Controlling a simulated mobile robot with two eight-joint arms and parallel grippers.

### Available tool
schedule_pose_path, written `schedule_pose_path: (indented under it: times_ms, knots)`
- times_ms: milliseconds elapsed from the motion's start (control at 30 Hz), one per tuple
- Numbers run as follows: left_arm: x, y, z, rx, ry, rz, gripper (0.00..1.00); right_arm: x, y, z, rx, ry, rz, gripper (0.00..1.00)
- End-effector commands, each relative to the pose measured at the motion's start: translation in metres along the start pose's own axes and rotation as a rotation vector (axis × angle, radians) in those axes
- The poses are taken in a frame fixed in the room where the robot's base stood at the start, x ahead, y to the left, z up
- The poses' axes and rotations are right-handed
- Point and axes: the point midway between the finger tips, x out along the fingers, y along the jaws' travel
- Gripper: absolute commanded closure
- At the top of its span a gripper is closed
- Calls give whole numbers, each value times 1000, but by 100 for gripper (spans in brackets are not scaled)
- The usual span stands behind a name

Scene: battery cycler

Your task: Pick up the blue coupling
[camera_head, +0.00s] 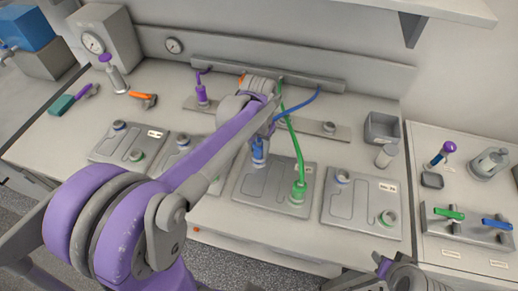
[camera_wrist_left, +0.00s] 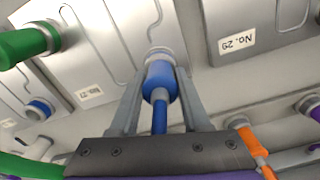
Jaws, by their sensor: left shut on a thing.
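The blue coupling (camera_wrist_left: 160,82) is between the two fingers of my left gripper (camera_wrist_left: 160,95) in the left wrist view, with its blue hose running back towards the gripper body. My left gripper is shut on it. In the head view the blue coupling (camera_head: 258,150) is upright at the upper left corner of the middle plate (camera_head: 245,185). A metal ring shows at its far end; I cannot tell whether the coupling is seated or just clear of the port. My left gripper's fingers are mostly hidden by my arm in the head view.
A green coupling (camera_head: 298,190) stands on the same plate, its green hose arching up close to the blue one. Similar plates lie on both sides, such as the right plate (camera_head: 362,205). A purple coupling (camera_head: 201,92) stands behind. A grey rail (camera_head: 270,72) runs along the back.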

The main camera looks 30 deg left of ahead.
Motion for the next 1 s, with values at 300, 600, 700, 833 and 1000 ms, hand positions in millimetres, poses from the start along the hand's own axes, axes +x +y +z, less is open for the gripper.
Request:
schedule_pose_path:
  times_ms: [300, 600, 700, 833, 1000]
  knots:
    - [0, 0, 0, 0, 0, 0, 100, 0, 0, 0, 0, 0, 0, 56]
    - [-7, 0, 0, 0, 0, 0, 100, 0, 0, -1, 0, 1, 0, 56]
    - [-17, 0, 0, 0, 0, 0, 100, -1, 0, -2, 0, 1, 0, 56]
    - [-37, 0, 0, 0, 0, 0, 100, -2, 0, -3, 0, 3, 0, 56]
    - [-68, 0, 0, 0, 0, 0, 100, -4, 0, -5, 0, 4, 0, 56]
